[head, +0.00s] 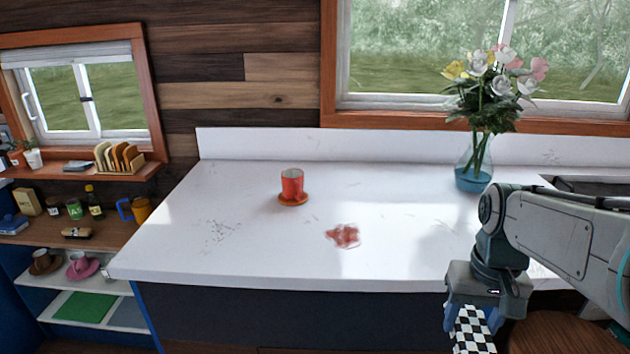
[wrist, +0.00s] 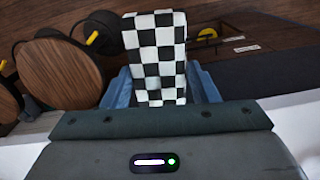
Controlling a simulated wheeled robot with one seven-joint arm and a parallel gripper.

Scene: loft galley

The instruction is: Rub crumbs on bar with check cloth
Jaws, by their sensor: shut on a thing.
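The black-and-white check cloth (head: 472,330) is folded and hangs from my gripper (head: 472,308), which is shut on it. The cloth (wrist: 157,58) also shows in the wrist view, between the blue fingers of my gripper (wrist: 160,85). In the head view my gripper is in front of and below the front edge of the white bar (head: 260,255), at the right. The crumbs (head: 218,230) are a patch of small dark specks on the left part of the bar. The cloth is well apart from them.
A red smear (head: 343,236) lies mid-bar. A vase of flowers (head: 474,165) stands at the back right. Shelves (head: 85,285) with cups and jars are at the left. The bar around the crumbs is clear.

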